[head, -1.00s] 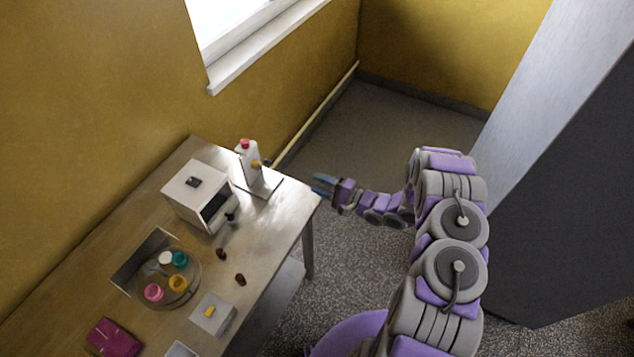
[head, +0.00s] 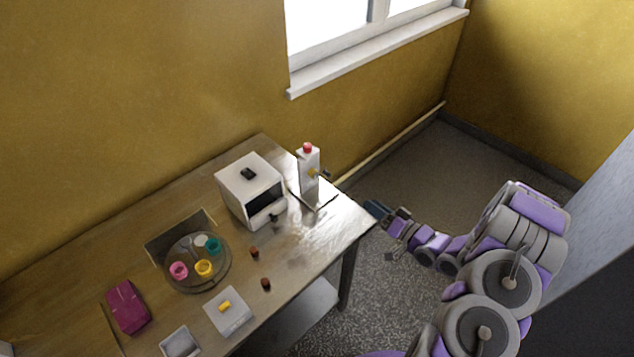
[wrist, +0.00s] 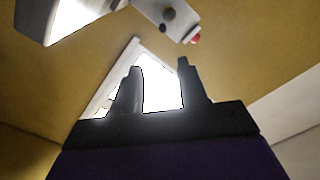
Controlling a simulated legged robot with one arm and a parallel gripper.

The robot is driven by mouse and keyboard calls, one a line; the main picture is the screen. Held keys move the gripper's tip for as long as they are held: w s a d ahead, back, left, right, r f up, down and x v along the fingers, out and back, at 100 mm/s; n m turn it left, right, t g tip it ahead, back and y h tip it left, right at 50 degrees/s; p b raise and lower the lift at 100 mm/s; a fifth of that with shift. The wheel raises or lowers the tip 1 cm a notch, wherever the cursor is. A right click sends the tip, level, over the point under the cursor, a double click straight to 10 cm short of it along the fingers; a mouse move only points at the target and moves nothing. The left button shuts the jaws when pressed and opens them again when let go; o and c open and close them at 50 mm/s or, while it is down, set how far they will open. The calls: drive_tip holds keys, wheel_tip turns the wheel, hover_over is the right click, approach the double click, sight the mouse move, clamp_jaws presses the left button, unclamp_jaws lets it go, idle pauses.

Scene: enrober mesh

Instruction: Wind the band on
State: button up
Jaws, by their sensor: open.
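A white box-shaped machine (head: 240,190) with a dark front opening stands on the table. No band can be made out. My gripper (head: 376,209) is open and empty, just off the table's right end, to the right of the upright unit and apart from it. In the wrist view its two dark fingers (wrist: 158,88) stand apart, with the upright unit's red top (wrist: 196,38) showing beyond them.
A round tray (head: 187,284) holds several coloured cups. Nearby are two small brown pieces, a grey block (head: 234,318) with a yellow part, a magenta item (head: 127,306) and a pale tray (head: 180,343). A window (head: 340,40) is above; open floor lies right of the table.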

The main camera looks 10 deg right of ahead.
drive_tip(key=a, duration=0.1)
drive_tip(key=b, duration=0.2)
approach(317, 176)
drive_tip(key=w, duration=0.6)
drive_tip(key=shift+x, duration=1)
drive_tip(key=shift+s+a, duration=0.1)
drive_tip(key=shift+a, duration=0.05)
clamp_jaws()
